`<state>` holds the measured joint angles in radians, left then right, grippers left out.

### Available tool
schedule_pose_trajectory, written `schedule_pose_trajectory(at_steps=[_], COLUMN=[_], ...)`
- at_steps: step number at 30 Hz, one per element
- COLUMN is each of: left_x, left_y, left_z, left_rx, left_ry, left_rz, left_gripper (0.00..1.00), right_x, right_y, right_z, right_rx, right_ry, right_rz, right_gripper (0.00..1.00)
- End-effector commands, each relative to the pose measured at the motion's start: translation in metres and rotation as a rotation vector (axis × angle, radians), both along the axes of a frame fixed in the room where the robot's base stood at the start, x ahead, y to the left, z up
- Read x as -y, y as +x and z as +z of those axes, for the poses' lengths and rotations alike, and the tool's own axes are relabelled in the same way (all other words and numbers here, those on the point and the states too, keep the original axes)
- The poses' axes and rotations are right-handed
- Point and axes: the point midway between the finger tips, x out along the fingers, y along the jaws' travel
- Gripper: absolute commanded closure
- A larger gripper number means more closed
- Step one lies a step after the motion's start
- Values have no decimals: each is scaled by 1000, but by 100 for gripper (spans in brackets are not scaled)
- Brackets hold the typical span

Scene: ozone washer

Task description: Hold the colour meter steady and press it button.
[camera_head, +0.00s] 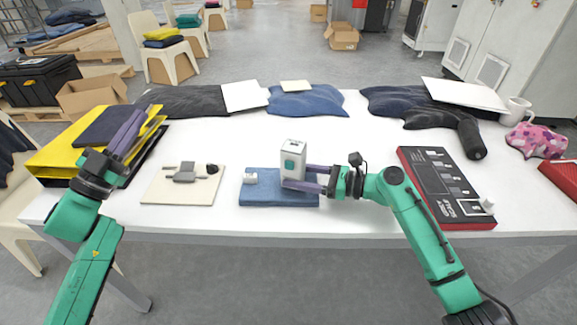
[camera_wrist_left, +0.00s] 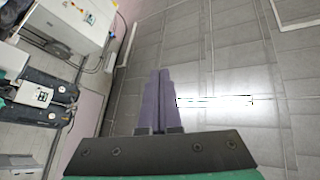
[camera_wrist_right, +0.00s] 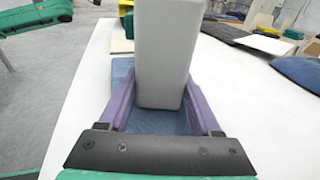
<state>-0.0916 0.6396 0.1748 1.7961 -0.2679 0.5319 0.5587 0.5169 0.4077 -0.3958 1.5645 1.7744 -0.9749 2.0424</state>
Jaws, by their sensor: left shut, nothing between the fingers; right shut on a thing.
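The colour meter (camera_head: 293,160) is a white-grey box with a green round mark on its front. It stands upright over the folded blue cloth (camera_head: 262,189) on the table. My right gripper (camera_head: 298,176) comes from the right and is shut on the meter's lower part. In the right wrist view the meter (camera_wrist_right: 160,60) rises between the two purple fingers. My left gripper (camera_head: 131,135) is shut and empty, raised at the left over the yellow and dark folders. In the left wrist view its fingers (camera_wrist_left: 155,100) are together. The meter's button cannot be told for sure.
A small white block (camera_head: 250,178) sits on the blue cloth left of the meter. A beige board (camera_head: 170,196) with grey parts lies further left. A red and black box (camera_head: 440,185) lies right. Dark and blue folded clothes (camera_head: 306,102) line the back edge.

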Motion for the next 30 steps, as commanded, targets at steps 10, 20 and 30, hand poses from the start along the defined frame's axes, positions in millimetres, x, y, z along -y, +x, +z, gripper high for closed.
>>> schedule_pose_trajectory(at_steps=[10,20,30], left_x=[140,239,257], left_y=[-79,-126,-116], left_z=[65,-7,-111], left_rx=[283,665,963], left_ry=[2,661,1375], left_rz=[-476,-289,9], left_gripper=[100,100,100], right_x=[0,0,0], right_y=[0,0,0], right_z=[1,1,1], right_rx=[0,0,0], right_ry=[1,1,1], right_rz=[0,0,0], right_gripper=[66,66,66])
